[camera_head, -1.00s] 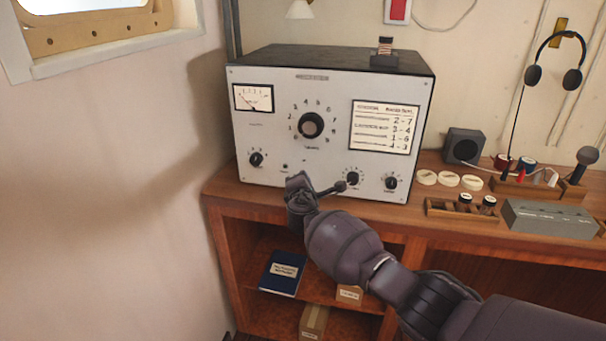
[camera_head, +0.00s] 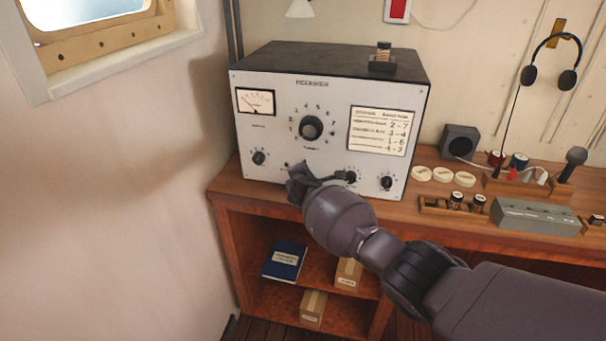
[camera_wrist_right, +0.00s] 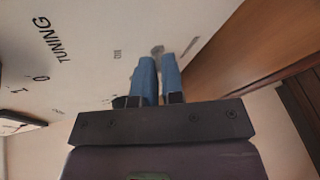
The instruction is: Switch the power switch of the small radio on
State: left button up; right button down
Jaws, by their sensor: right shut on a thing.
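The radio (camera_head: 318,160) is a pale-faced box with a dark top, standing on the wooden desk. Its front has a meter, a large tuning knob, smaller knobs and a paper chart. My right gripper (camera_head: 294,172) is at the lower front of the panel, and its tips are hard to make out there. In the right wrist view its blue fingers (camera_wrist_right: 158,72) are close together against the panel. A small grey switch (camera_wrist_right: 157,50) shows at their tips, and the fingers are shut on it. Its on or off position cannot be told. My left gripper is not in view.
Knobs (camera_head: 386,183) sit on the panel to the right of my gripper. The desk (camera_head: 225,184) holds a speaker (camera_head: 460,142), pale discs, a grey box (camera_head: 536,215) and a microphone (camera_head: 575,160). Shelves below hold a blue book (camera_head: 285,261) and boxes. A wall stands close on the left.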

jog(key=c, duration=1.2)
grip_release()
jog(key=shift+c, duration=0.2)
jog(key=shift+s, duration=0.15)
jog(key=v, duration=1)
jog(key=shift+s+r, duration=0.2)
